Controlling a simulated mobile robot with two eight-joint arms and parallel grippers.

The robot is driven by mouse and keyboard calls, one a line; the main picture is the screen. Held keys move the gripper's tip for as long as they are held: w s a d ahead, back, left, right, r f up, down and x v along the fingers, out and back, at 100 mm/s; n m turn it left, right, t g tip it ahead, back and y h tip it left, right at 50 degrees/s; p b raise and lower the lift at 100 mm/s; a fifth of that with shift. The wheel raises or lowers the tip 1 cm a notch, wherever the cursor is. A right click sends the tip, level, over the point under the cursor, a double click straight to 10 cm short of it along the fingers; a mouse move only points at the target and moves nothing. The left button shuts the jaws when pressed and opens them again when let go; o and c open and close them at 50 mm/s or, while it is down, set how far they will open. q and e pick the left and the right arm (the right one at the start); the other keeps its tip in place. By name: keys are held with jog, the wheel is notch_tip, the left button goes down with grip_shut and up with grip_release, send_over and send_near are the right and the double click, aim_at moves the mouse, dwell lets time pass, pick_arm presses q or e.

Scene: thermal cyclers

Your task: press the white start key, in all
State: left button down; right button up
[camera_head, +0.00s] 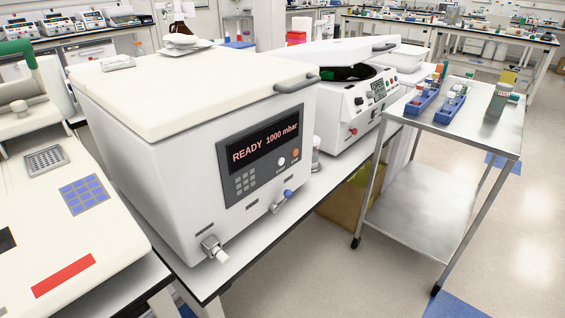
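A large white box-shaped machine (160,170) stands on the bench with its lid down. Its dark front panel (262,153) reads "READY 1000 mbar" in red letters. The white key (281,161) is a small round button at the lower right of this panel. An orange-red round key (295,153) sits just right of it. The small print below the keys is too fine to read. Nothing covers the white key. Neither of my grippers is in view.
A lidded instrument (350,105) stands behind the machine. A blue-tipped knob (287,194) and a white-ended tap (215,249) stick out below the panel. A steel cart (460,125) with blue tube racks stands at right.

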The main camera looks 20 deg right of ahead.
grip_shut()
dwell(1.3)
